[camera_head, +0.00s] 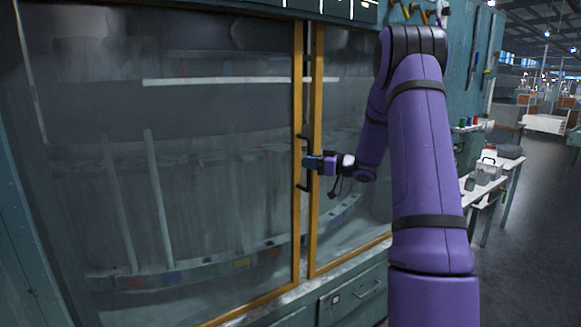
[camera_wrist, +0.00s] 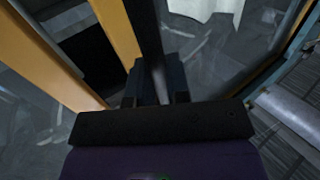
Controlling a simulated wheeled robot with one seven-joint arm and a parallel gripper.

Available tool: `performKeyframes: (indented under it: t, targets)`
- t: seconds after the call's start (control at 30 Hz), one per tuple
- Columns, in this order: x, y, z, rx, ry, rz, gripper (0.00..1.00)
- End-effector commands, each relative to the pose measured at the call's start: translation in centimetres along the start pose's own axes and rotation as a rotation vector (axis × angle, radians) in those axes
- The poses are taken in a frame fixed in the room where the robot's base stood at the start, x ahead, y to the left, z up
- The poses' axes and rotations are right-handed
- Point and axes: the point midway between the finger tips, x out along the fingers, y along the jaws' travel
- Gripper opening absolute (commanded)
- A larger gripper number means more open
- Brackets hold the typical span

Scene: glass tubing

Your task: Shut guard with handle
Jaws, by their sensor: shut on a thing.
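The guard is a pair of large clear panels in yellow-orange frames. The left panel (camera_head: 220,130) is wide, and the right panel (camera_head: 348,110) is partly hidden behind my arm. A narrow dark gap shows between the two inner frame posts. A black vertical bar handle (camera_head: 304,183) stands at these posts. My gripper (camera_head: 309,163) is at mid-height of the handle, with its fingers closed around the bar. In the wrist view the handle (camera_wrist: 146,35) runs down between the two dark fingers (camera_wrist: 158,85). A yellow post shows just to its left.
Teal machine housing surrounds the guard, with a drawer (camera_head: 352,295) below. Behind the glass are pale rods and a curved rail with coloured blocks. At right, a white table (camera_head: 484,188) holds small containers, with open floor (camera_head: 535,240) beyond it.

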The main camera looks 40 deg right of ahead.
Motion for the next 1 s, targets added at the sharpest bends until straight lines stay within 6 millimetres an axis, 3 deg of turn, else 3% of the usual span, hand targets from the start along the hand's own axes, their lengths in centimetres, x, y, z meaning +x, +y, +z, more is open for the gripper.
performKeyframes:
  t: [0.2, 0.67, 0.7, 0.77, 0.8, 1.0]
  targets:
    - [-1.3, 2.0, 0.0, 0.001, 0.000, 0.001, 0.00]
    - [-1.7, 2.7, -0.1, -0.002, 0.002, 0.006, 0.00]
    - [-1.7, 2.7, -0.1, -0.002, 0.002, 0.006, 0.24]
    - [-1.7, 2.6, -0.1, -0.002, 0.001, 0.006, 0.37]
    - [-1.7, 2.6, -0.1, -0.002, 0.001, 0.005, 0.41]
    - [-1.6, 2.5, -0.1, -0.001, 0.001, 0.002, 0.41]
